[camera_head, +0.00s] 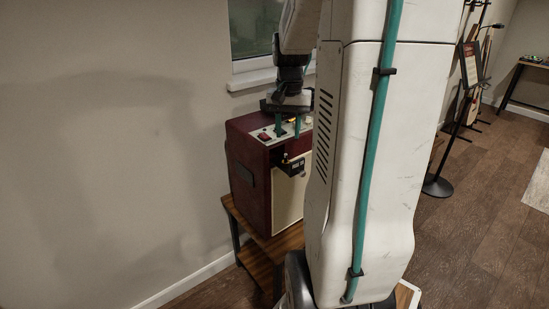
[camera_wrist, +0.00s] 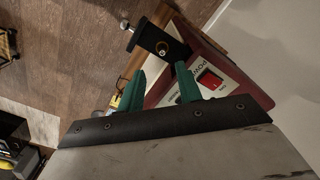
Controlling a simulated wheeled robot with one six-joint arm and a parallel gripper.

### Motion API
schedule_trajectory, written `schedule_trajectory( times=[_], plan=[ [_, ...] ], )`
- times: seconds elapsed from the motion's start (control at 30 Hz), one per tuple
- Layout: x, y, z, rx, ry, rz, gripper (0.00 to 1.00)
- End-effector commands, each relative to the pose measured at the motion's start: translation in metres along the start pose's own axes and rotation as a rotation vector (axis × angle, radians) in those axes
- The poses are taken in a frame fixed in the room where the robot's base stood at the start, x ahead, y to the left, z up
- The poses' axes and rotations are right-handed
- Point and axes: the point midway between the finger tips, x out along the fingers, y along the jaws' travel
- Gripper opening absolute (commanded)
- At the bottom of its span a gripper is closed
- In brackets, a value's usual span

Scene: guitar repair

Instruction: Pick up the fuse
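I cannot clearly make out the fuse in either view. My gripper (camera_head: 288,130) is over the top panel of a dark red amplifier (camera_head: 247,190). Its two green fingers are apart, with nothing visible held between them. The fingers also show in the wrist view (camera_wrist: 161,70), pointing at the amplifier's pale panel (camera_wrist: 160,93) beside a red switch (camera_wrist: 209,79).
The amplifier stands on a wooden table (camera_head: 272,244) against the wall, below a window (camera_head: 255,30). A black clamp-like device (camera_head: 291,166) is fixed at its front top edge. My white column hides much of the right side. A black stand (camera_head: 437,186) is behind on open floor.

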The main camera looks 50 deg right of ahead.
Motion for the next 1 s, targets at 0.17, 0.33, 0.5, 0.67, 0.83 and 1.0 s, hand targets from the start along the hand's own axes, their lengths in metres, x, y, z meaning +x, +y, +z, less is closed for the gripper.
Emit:
schedule_trajectory(
  times=[0.17, 0.33, 0.5, 0.67, 0.83, 1.0],
  plan=[
    [0.021, 0.002, -0.001, 0.006, -0.004, 0.001, 0.35],
    [0.042, -0.002, 0.0, 0.003, -0.004, 0.001, 0.35],
    [0.066, -0.004, 0.0, 0.004, -0.004, 0.001, 0.35],
    [0.075, -0.004, 0.0, 0.004, -0.001, 0.0, 0.35],
    [0.075, -0.004, -0.001, 0.003, -0.001, 0.0, 0.35],
    [0.075, -0.004, 0.0, 0.003, -0.001, 0.0, 0.0]
  ],
)
